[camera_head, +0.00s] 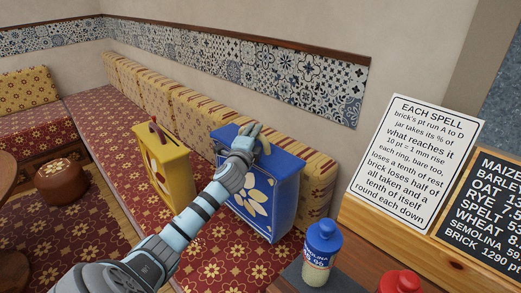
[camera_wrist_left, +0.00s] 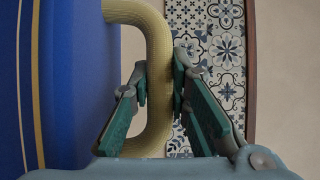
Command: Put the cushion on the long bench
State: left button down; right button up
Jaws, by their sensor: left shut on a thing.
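The long bench (camera_head: 95,110) has a red floral seat and a row of yellow patterned back pads (camera_head: 185,105) along the wall. I cannot make out a separate loose cushion. My left gripper (camera_head: 253,138) is at the top of a blue case (camera_head: 285,195) with a cream flower on its front. In the left wrist view the left gripper (camera_wrist_left: 160,88) is shut on the case's yellow handle (camera_wrist_left: 153,30), with the blue case (camera_wrist_left: 60,85) at the left. The case looks upright over the seat; I cannot tell whether it rests there. My right gripper is not in view.
A yellow case (camera_head: 167,170) with a handle stands close left of the blue one. A blue-capped bottle (camera_head: 321,255), a red-capped container (camera_head: 400,282) and two text boards (camera_head: 415,160) are at the right. A round stool (camera_head: 62,183) stands at the left.

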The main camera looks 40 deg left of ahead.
aim_at(260, 142)
pick_arm(q)
jog(key=shift+w+d+r, duration=0.1)
jog(key=shift+w, duration=1.15)
jog(key=shift+f+b, duration=0.75)
jog(key=shift+f, duration=0.35)
notch_tip(260, 142, down, 5)
jog(key=b, duration=0.3)
jog(key=shift+w+f, duration=0.1)
jog(key=shift+w, duration=0.05)
jog(key=c, duration=1.5)
grip_release()
